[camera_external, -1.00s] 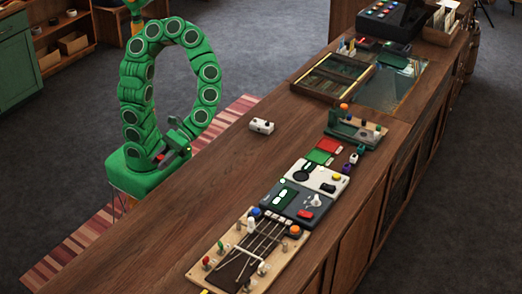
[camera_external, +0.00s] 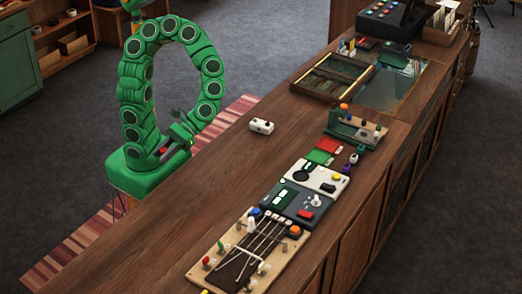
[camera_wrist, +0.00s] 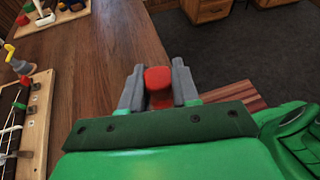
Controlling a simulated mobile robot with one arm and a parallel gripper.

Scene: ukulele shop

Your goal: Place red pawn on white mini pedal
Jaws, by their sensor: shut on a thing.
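The white mini pedal (camera_external: 261,126), a small white box with dark knobs, sits alone on the wooden counter in the external view. My gripper (camera_wrist: 157,78) is shut on the red pawn (camera_wrist: 158,76), whose rounded red top shows between the two grey fingers in the wrist view. The pawn's lower part is partly hidden by the gripper. In the external view, my arm curls over in a loop and my gripper is low by its base, left of the pedal and well apart from it. The pedal does not show in the wrist view.
A stringed wooden board (camera_external: 249,252), a grey pedal (camera_external: 299,204) and a white pedal (camera_external: 318,176) line the counter's front side. A green stand (camera_external: 355,130) and a glass-topped case (camera_external: 394,84) lie farther back. The counter (camera_external: 205,170) around the mini pedal is clear.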

